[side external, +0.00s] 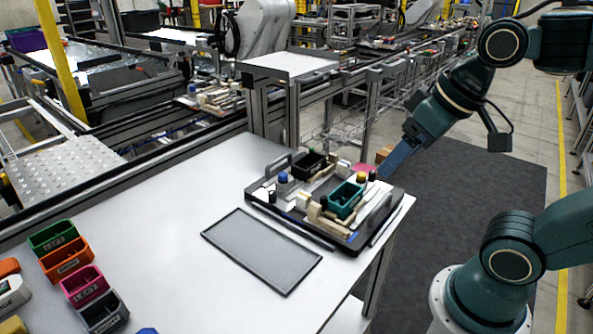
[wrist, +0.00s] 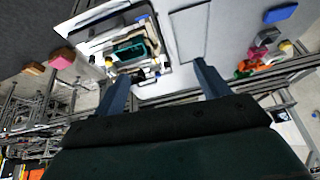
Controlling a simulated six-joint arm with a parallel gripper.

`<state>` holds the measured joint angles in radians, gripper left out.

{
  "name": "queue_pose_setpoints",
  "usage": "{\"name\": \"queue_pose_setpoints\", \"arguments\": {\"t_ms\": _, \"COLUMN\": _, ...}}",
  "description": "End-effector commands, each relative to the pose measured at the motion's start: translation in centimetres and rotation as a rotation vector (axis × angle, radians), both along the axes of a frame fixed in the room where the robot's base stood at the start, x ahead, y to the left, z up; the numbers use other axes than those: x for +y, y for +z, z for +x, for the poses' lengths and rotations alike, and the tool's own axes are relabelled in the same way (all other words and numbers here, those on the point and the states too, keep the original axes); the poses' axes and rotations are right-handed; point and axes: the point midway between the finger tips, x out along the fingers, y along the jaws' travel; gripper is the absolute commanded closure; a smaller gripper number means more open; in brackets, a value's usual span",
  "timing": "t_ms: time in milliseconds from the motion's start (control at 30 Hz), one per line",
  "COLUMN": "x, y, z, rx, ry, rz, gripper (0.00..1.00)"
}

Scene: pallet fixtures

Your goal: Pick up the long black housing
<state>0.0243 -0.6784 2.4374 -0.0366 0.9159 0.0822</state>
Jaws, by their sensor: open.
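A black housing (side external: 311,164) sits on the pallet fixture (side external: 336,240), in its back-left part in the side view. A teal housing (side external: 345,198) sits in front of it on the same pallet. In the wrist view the teal housing (wrist: 128,50) shows clearly; a dark shape (wrist: 139,76) just below it may be the black housing, partly unclear. My gripper (side external: 394,160) is beyond the pallet's right back side, above and apart from it. In the wrist view my gripper (wrist: 163,85) has its two blue fingers wide apart, with nothing between them.
Several cream blocks and small knobs crowd the pallet around the housings. A flat grey tray (side external: 262,250) lies left of the pallet. Coloured labelled bins (side external: 68,262) stand at the table's left. The table between tray and bins is clear. A metal stand (side external: 292,66) rises behind.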

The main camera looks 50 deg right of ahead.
Motion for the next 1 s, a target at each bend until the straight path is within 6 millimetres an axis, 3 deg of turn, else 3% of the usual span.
{"name": "queue_pose_setpoints", "arguments": {"t_ms": 533, "x": -1.1, "y": 3.0, "z": 10.3, "rx": 0.151, "ry": -0.352, "rz": 0.215, "gripper": 0.25}}
{"name": "queue_pose_setpoints", "arguments": {"t_ms": 1000, "x": -5.2, "y": 1.6, "z": 19.7, "rx": 0.296, "ry": -0.686, "rz": 0.370, "gripper": 0.25}}
